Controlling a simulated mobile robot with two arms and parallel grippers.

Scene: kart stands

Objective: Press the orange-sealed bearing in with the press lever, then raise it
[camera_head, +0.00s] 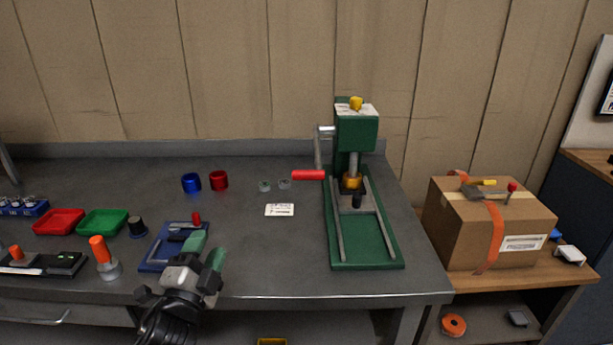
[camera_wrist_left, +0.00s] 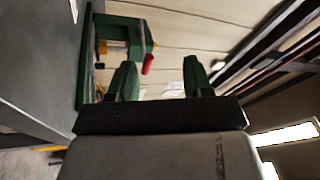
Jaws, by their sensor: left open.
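The green press (camera_head: 357,130) stands at the right of the grey workbench. Its lever ends in a red handle (camera_head: 308,175) that points left, level with the lower ram; the handle also shows in the left wrist view (camera_wrist_left: 148,64). An orange-yellow piece (camera_head: 351,183) sits under the ram; I cannot tell whether it is the bearing or its holder. My left gripper (camera_head: 209,249) is open and empty over the front of the bench, left of and nearer than the press. Its green fingers show in the left wrist view (camera_wrist_left: 160,80). My right gripper is out of view.
Two small rings (camera_head: 284,184) and a white card (camera_head: 279,210) lie left of the press. Blue (camera_head: 191,183) and red (camera_head: 219,180) cups stand behind. A blue fixture (camera_head: 160,256) is beside my left gripper. A cardboard box (camera_head: 485,225) stands right of the bench.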

